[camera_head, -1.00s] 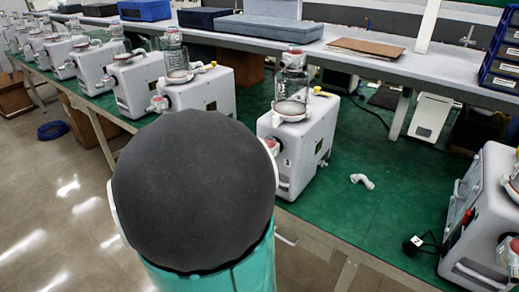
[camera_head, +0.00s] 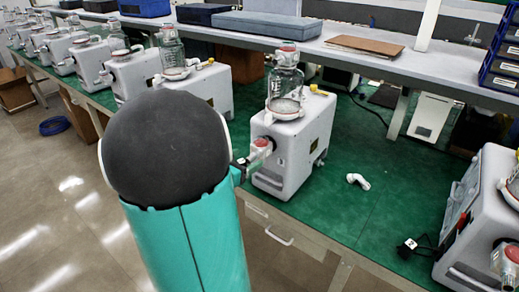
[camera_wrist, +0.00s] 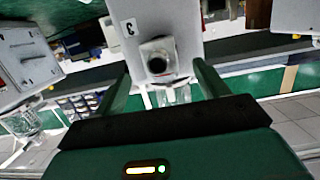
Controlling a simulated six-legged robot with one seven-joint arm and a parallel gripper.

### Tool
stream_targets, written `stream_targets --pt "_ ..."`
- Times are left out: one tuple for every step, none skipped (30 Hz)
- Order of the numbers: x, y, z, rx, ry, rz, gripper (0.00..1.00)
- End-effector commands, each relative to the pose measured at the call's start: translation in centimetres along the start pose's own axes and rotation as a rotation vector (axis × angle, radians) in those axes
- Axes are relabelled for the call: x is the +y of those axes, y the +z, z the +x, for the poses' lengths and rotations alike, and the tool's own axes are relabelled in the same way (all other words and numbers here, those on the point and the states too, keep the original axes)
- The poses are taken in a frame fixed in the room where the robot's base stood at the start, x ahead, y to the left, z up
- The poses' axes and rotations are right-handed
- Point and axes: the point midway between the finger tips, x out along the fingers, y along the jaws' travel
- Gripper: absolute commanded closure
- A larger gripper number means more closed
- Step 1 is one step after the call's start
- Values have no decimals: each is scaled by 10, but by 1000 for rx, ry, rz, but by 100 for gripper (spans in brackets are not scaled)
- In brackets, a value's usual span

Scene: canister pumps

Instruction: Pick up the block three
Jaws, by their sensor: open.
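A white canister pump marked with a black 3 stands upside down in the wrist view (camera_wrist: 175,20). A pale square block with a dark round centre (camera_wrist: 159,58) projects from its face, below the 3. I take this as block three. My gripper (camera_wrist: 160,64) is open, with one green finger on each side of that block; I cannot tell if they touch it. My arm hides most of my gripper there.
Several similar pumps line the bench to the left, and another pump (camera_head: 487,215) stands at the right. A white bent pipe (camera_head: 358,181) lies on the green bench top (camera_head: 375,215). A shelf with boxes (camera_head: 340,50) runs behind.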

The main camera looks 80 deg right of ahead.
Motion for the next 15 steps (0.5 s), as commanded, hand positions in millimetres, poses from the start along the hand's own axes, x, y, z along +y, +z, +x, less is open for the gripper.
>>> stream_targets --pt "1 0 7 0 4 0 27" --pt "1 0 10 0 3 0 27" --pt "0 0 13 0 1 -1 27" --pt "0 0 14 0 0 -1 27" --pt "0 0 16 0 0 -1 27" --pt "0 0 19 -1 1 -1 27" --pt "0 0 22 -1 1 -1 27" --pt "0 0 25 -1 1 -1 27" --pt "0 0 31 0 2 -1 27" --pt "1 -1 36 0 2 0 27" --pt "0 -1 41 0 2 0 27" --pt "0 -1 47 -1 0 -1 27" --pt "-1 -1 52 -1 0 0 27" --pt "0 -1 56 -1 0 0 27" --pt "-1 -1 60 0 -1 -1 27"
